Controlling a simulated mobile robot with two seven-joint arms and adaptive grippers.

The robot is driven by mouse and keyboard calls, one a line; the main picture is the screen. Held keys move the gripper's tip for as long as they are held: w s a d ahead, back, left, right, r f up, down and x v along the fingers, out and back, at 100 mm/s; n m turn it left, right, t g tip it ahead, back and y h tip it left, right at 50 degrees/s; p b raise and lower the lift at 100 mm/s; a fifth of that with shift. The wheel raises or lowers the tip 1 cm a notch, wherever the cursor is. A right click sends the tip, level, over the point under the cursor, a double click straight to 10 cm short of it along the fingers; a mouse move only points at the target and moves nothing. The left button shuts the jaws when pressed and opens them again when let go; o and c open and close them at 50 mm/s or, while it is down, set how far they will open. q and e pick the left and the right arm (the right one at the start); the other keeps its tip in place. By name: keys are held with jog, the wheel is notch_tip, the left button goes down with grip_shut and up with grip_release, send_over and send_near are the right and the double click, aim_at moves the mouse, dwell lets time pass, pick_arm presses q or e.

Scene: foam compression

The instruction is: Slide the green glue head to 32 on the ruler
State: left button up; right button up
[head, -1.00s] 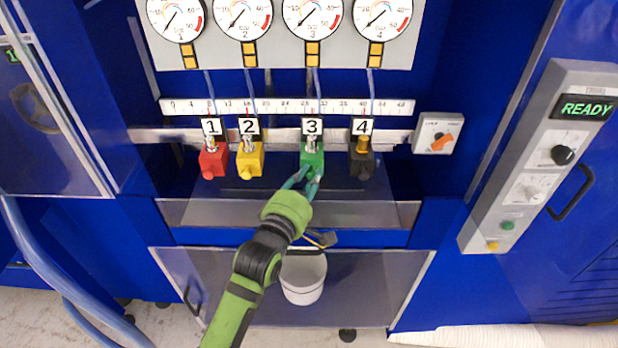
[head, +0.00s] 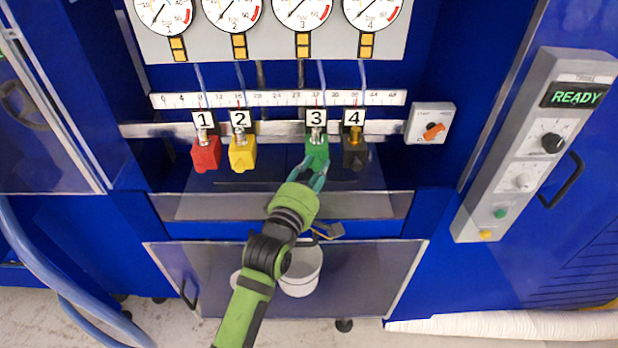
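The green glue head (head: 317,153), labelled 3, hangs on the horizontal rail between the yellow head and the black head. Its hose crosses the white ruler (head: 275,99) at about 32, though the digits are small and partly hidden there. My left gripper (head: 315,170) reaches up from below, and its teal fingers are closed around the lower part of the green head. The exact finger contact is hard to see. My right gripper is not in view.
The red head (head: 205,154) and yellow head (head: 242,154) sit to the left; the black head (head: 355,153) is close on the right. A switch box (head: 431,123) is at the rail's right end. A white bucket (head: 301,272) stands below. A control panel (head: 530,145) reads READY.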

pick_arm(q)
jog(key=v, duration=1.1)
jog(key=shift+s+a, duration=0.2)
jog(key=shift+s, duration=0.15)
notch_tip(320, 180, down, 24)
jog(key=s+a+m+g+y+b, duration=0.1)
jog(key=s+a+m+g+y, duration=0.1)
jog(key=m+g, duration=0.3)
jog(key=s+a+f+m+g+y+b, duration=0.15)
jog(key=s+f, duration=0.25)
jog(key=f, duration=0.4)
jog(key=s+a+f+m+g+p, duration=0.1)
jog(key=s+a+f+m+g, duration=0.2)
jog(key=f, duration=0.6)
jog(key=s+a+f+m+g+y, duration=0.1)
jog(key=s+a+f, duration=0.3)
jog(key=s, duration=0.6)
jog(key=s+a+f+m+g+y+b, duration=0.1)
jog(key=s+a+f+m+g, duration=0.2)
jog(key=s+f, duration=0.5)
jog(key=s+a+f+m+g+y, duration=0.1)
jog(key=s+a+f, duration=0.5)
jog(key=s, duration=0.6)
jog(key=shift+s+m+g+b, duration=0.15)
jog(key=shift+m+g+b, duration=0.25)
jog(key=shift+m+g, duration=0.25)
jog(key=shift+f, duration=0.15)
